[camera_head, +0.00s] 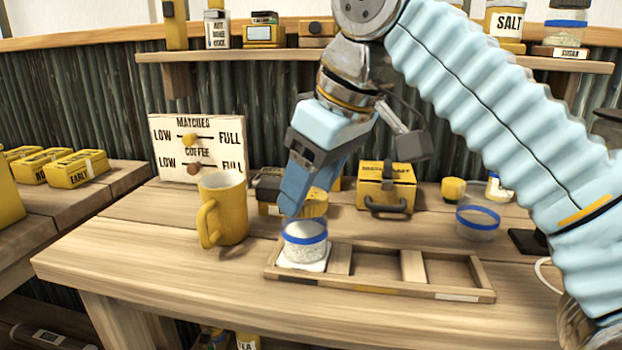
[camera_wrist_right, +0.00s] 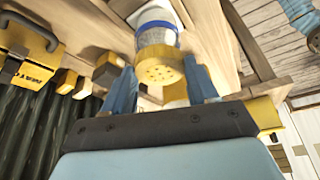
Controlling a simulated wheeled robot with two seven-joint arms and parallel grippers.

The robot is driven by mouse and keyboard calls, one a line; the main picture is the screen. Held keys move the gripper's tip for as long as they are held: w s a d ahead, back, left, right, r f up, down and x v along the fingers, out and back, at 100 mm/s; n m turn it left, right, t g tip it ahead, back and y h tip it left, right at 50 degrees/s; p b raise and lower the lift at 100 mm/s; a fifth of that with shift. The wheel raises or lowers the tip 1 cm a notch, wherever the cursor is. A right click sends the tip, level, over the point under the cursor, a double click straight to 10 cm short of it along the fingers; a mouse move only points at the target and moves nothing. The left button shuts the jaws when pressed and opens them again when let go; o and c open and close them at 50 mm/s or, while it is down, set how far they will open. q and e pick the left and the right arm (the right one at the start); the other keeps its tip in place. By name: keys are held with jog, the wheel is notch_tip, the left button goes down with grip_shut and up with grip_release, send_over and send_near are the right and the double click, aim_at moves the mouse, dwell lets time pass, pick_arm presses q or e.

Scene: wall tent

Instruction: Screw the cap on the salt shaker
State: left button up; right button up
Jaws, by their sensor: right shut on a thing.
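The salt shaker (camera_head: 304,251) is a clear jar of white salt with a blue rim. It stands upright on a pale pad in the left compartment of the wooden tray (camera_head: 382,289). My right gripper (camera_head: 305,206) points down over it, shut on the yellow cap (camera_head: 315,205). White shows between cap and blue rim, so the cap seems a little above the jar. In the right wrist view the pierced cap (camera_wrist_right: 160,70) sits between the fingertips, in line with the shaker (camera_wrist_right: 154,18). Whether they touch is unclear. My left gripper is not in view.
A yellow mug (camera_head: 224,212) stands left of the tray. Another blue-rimmed jar (camera_head: 478,224) and a yellow tin (camera_head: 386,186) stand behind the tray. The tray's other compartments are empty. The table front at left is clear.

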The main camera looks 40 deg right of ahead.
jog(key=shift+r+m+h+p, duration=0.15)
jog(key=shift+m+h+p, duration=0.15)
jog(key=shift+m+p, duration=0.35)
jog(key=shift+a+m+h, duration=0.1)
jog(key=shift+m+h, duration=0.2)
jog(key=shift+m, duration=0.95)
jog(key=shift+m+p, duration=0.3)
jog(key=shift+p, duration=0.05)
jog(key=shift+a+m+h, duration=0.1)
jog(key=shift+m+h, duration=0.5)
jog(key=shift+m, duration=0.1)
jog(key=shift+w+a+m+h, duration=0.1)
jog(key=shift+m+h, duration=0.2)
jog(key=shift+m, duration=0.8)
